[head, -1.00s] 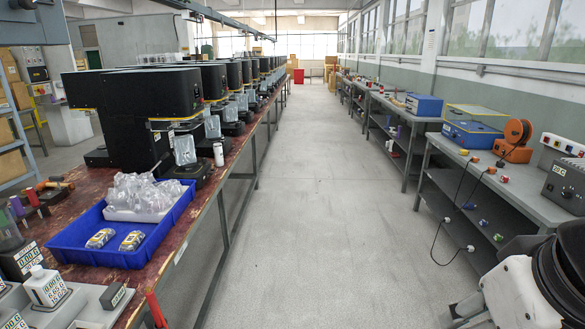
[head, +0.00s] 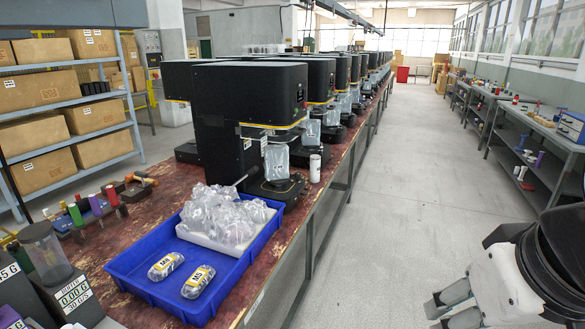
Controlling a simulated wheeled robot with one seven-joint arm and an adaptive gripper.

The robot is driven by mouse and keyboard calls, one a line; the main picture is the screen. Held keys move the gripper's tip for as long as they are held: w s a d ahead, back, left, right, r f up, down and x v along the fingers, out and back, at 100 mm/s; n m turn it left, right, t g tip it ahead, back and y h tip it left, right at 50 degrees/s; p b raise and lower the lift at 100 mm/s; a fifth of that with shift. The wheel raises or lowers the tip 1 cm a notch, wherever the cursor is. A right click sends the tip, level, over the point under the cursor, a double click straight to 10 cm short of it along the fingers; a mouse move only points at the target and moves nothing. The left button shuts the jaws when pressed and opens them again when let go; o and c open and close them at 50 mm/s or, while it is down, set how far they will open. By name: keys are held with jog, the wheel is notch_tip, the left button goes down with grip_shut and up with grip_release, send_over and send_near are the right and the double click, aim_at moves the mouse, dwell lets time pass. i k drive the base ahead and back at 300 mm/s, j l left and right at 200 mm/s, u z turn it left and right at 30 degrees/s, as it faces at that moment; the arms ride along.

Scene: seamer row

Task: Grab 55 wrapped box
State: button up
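No box with a readable 55 shows. Two small clear-wrapped packs with yellow-edged labels lie in the front of a blue tray (head: 133,259). The left pack (head: 166,266) reads like M8 and the right pack (head: 198,281) like M5. Behind them a clump of clear wrapped items (head: 222,213) sits on a white base in the tray. A clear wrapped item (head: 276,162) stands at the nearest black machine. My gripper (head: 447,309) is at the lower right over the floor, far from the tray. Its fingers look apart, with nothing seen between them.
The worn red bench (head: 110,240) carries a row of black machines (head: 250,110). A white bottle (head: 315,168) stands near its edge. Blue-grey shelves (head: 140,150) with cardboard boxes (head: 47,90) are at left. The grey aisle floor (head: 400,190) is clear. Another bench (head: 535,135) lines the right.

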aim_at(277, 163)
jog(key=i+j+u, duration=0.25)
jog(key=i, duration=0.4)
jog(key=i+l, duration=0.25)
jog(key=i+l+u, duration=0.15)
jog(key=l, duration=0.25)
jog(key=i+l, duration=0.35)
jog(key=i+l+u, duration=0.15)
jog(key=i+l, duration=0.35)
jog(key=l, duration=0.2)
jog(key=i+l+u, duration=0.15)
jog(key=l, duration=0.2)
jog(key=i+l, duration=0.3)
jog(key=j, duration=0.3)
jog(key=i+u, duration=0.05)
